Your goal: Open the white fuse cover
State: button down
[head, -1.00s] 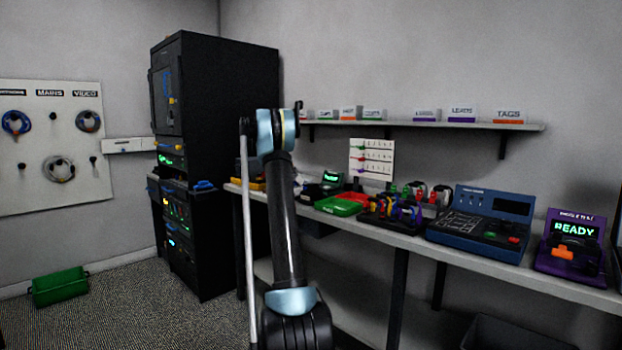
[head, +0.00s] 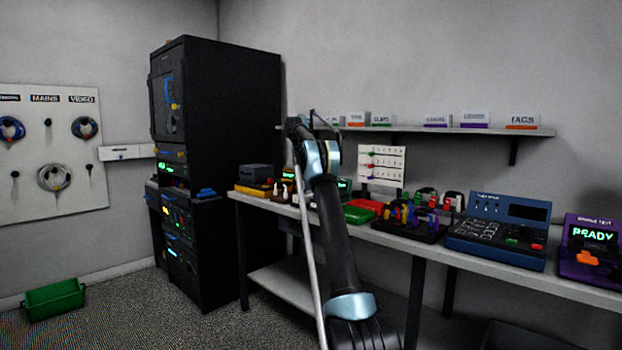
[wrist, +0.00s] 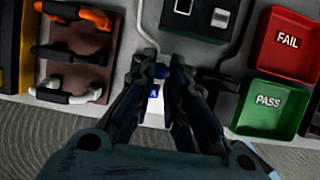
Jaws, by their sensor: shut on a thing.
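In the wrist view my gripper (wrist: 160,88) points down at the bench's front edge. I cannot single out the white fuse cover for certain. A small white piece (wrist: 221,17) sits on a black box (wrist: 196,30) above and right of my fingers, apart from them. A white-ended handle (wrist: 64,94) lies on a brown holder to the left. In the head view my arm hides the gripper.
A red FAIL tray (wrist: 285,40) and green PASS tray (wrist: 269,104) lie right of my gripper. Black (wrist: 68,53) and orange (wrist: 78,14) handles fill the left holder. The dark rack (head: 225,170) stands left of the bench (head: 385,236).

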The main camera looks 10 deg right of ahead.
jog(key=shift+w+d, duration=0.25)
jog(key=shift+w, duration=0.1)
dwell(0.3)
jog(key=c, duration=1.6)
grip_release()
jog(key=shift+f, duration=0.1)
jog(key=shift+o, duration=0.2)
jog(key=v, duration=0.7)
jog(key=shift+r, duration=0.25)
